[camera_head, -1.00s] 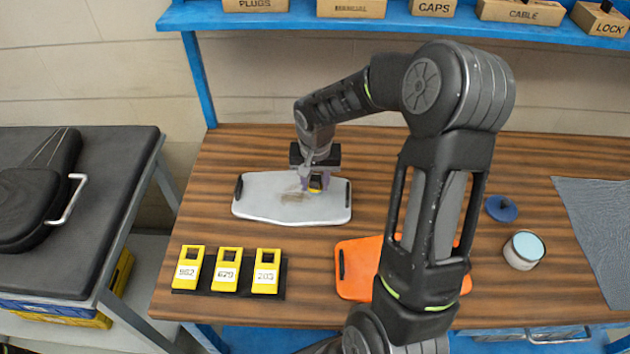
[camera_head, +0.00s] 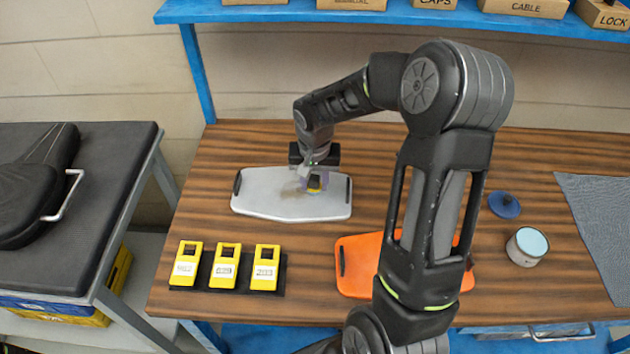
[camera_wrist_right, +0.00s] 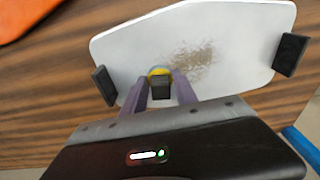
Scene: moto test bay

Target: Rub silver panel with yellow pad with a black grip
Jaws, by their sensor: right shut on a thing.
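The silver panel (camera_head: 270,206) lies flat on the wooden workbench, with a black block at each end. It also shows in the right wrist view (camera_wrist_right: 125,48), with a brownish smudge (camera_wrist_right: 195,60) near its middle. My right gripper (camera_head: 316,180) is over the right part of the panel, shut on the black grip of the yellow pad (camera_head: 314,187). In the right wrist view the purple fingers (camera_wrist_right: 161,90) flank the black grip (camera_wrist_right: 160,88), and a bit of yellow shows beyond it. The pad is at the panel beside the smudge; I cannot tell whether it touches. My left gripper is not in view.
An orange panel (camera_head: 360,262) lies in front, partly behind my right arm. Several yellow tags (camera_head: 225,266) stand on a black strip at front left. A blue-topped tin (camera_head: 527,246), a blue lid (camera_head: 504,206) and a grey cloth (camera_head: 600,225) are at right.

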